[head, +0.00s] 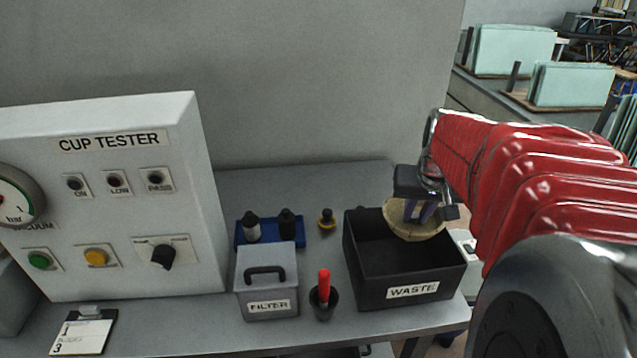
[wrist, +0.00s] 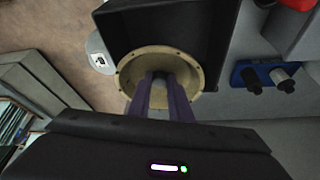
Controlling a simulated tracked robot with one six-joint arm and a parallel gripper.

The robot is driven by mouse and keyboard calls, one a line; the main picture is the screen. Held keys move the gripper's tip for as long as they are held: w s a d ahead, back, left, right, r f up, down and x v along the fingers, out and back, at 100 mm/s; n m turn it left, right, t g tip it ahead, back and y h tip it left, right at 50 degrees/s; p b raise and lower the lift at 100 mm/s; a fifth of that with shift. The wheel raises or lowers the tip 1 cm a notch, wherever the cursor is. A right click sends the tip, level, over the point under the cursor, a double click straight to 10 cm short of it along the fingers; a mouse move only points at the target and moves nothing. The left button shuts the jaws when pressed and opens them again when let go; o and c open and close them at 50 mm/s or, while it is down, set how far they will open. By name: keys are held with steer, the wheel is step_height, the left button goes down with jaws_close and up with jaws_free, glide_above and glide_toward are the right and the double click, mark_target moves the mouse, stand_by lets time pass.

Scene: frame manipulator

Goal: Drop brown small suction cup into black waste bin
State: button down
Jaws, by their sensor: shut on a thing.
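The black waste bin (head: 375,296), labelled WASTE, stands at the right end of the bench. It also shows at the top of the wrist view (wrist: 190,28). My gripper (head: 417,210) is shut on a round, tan-brown suction cup (head: 402,231) over the right part of the bin's opening. In the wrist view, my purple fingers (wrist: 163,90) grip the cup's central stem, inside its wide flanged rim (wrist: 128,68). The cup overlaps the bin's edge in that view. I cannot tell its exact height above the bin.
The CUP TESTER panel (head: 110,200) stands farther left.

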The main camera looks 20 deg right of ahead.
mark_target(413, 227)
steer(key=shift+f, duration=2.3)
steer(key=c, duration=1.5)
jaws_free()
steer(key=shift+c, duration=0.2)
steer(key=v, duration=1.3)
steer(key=shift+r, duration=0.4)
steer(key=shift+f, duration=0.1)
